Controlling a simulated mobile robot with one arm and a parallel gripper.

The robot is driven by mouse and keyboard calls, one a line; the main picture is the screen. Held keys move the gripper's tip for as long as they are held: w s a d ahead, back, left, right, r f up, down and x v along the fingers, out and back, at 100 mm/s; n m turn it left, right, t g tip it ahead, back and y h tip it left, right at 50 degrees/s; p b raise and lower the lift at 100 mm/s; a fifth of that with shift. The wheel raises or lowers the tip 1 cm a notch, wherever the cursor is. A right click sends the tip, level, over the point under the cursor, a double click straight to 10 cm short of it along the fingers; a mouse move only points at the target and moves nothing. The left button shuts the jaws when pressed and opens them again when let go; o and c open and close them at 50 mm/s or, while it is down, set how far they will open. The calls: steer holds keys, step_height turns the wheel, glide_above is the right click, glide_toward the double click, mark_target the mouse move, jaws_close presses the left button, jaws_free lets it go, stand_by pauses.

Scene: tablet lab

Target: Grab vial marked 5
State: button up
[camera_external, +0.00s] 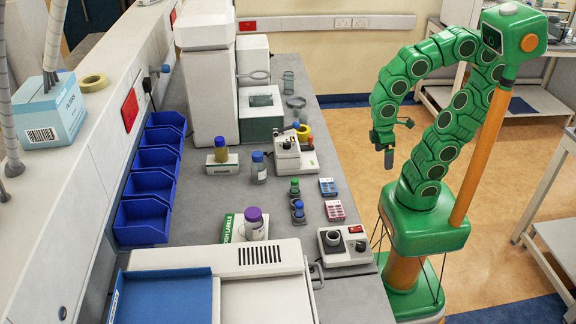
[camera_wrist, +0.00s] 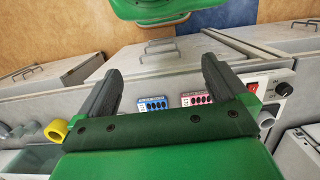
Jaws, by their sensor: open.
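No number 5 can be read on any vial. Two small dark vials stand on the grey bench in the external view: one with a green cap (camera_external: 294,187) and, nearer the camera, one with a blue cap (camera_external: 298,211). A larger blue-capped bottle (camera_external: 258,168) stands to their left, and a purple-capped bottle (camera_external: 254,225) stands further toward the camera. My gripper (camera_external: 388,158) hangs to the right of the bench, apart from all vials. In the wrist view my gripper (camera_wrist: 160,82) is open, with nothing between its two dark fingers.
A blue pack (camera_external: 328,187) and a pink pack (camera_external: 335,210) lie right of the vials. A white device with a knob (camera_external: 345,246) stands at the bench's right edge. A microscope-like instrument (camera_external: 287,150) stands behind the vials. Blue bins (camera_external: 143,219) line the left side.

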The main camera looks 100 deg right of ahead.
steer(key=shift+s, duration=0.1)
steer(key=c, duration=0.8)
steer(key=shift+o, duration=0.2)
